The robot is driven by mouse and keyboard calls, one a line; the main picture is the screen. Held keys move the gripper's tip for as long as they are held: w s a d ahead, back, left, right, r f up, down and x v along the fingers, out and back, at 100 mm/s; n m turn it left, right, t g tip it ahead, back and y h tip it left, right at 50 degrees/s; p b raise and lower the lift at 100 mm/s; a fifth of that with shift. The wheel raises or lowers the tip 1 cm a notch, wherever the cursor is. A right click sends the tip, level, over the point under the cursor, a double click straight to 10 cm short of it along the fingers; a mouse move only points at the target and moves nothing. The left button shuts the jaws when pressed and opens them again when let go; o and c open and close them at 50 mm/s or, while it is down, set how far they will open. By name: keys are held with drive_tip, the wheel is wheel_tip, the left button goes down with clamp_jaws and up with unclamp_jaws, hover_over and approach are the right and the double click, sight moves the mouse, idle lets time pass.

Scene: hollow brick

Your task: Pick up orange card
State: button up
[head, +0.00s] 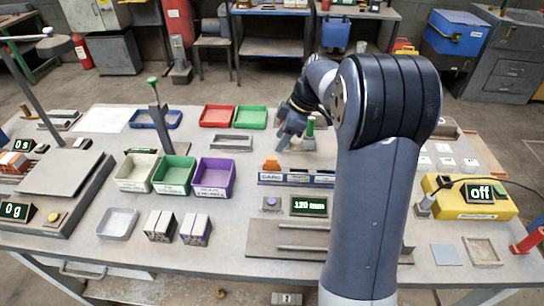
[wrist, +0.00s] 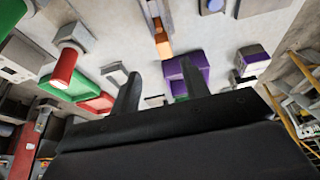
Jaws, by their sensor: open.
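An orange piece (head: 271,164), which looks like the orange card, stands at the left end of a small rack (head: 297,179) with a label reading like "CARDS" in the head view. In the wrist view, an orange piece (wrist: 163,46) shows beyond the gap between my fingers; I cannot tell if it is the same one. My gripper (head: 284,138) is above the table, behind the rack and slightly right of the orange piece. In the wrist view, my gripper's two dark fingers (wrist: 159,80) are apart with nothing between them.
A purple bin (head: 213,178), green bin (head: 174,175) and cream bin (head: 136,173) stand left of the rack. A green-topped post (head: 310,126) is close to my gripper. A "120 mm" display (head: 309,206) sits in front of the rack. A yellow unit (head: 470,199) is at the right.

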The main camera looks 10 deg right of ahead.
sight(274, 158)
drive_tip(key=x, duration=0.3)
drive_tip(key=shift+s+a+f, duration=0.1)
drive_tip(key=shift+a+f, duration=0.05)
drive_tip(key=shift+f, duration=0.2)
drive_tip(key=shift+s+p+x, duration=0.15)
drive_tip(key=shift+p+x, duration=0.2)
drive_tip(key=shift+x, duration=1.05)
drive_tip(key=shift+s+p+x, duration=0.2)
drive_tip(key=shift+p+x, duration=0.15)
drive_tip(key=shift+x, duration=1)
drive_tip(key=shift+d+f, duration=0.1)
drive_tip(key=shift+d, duration=0.15)
drive_tip(key=shift+c, duration=0.2)
clamp_jaws()
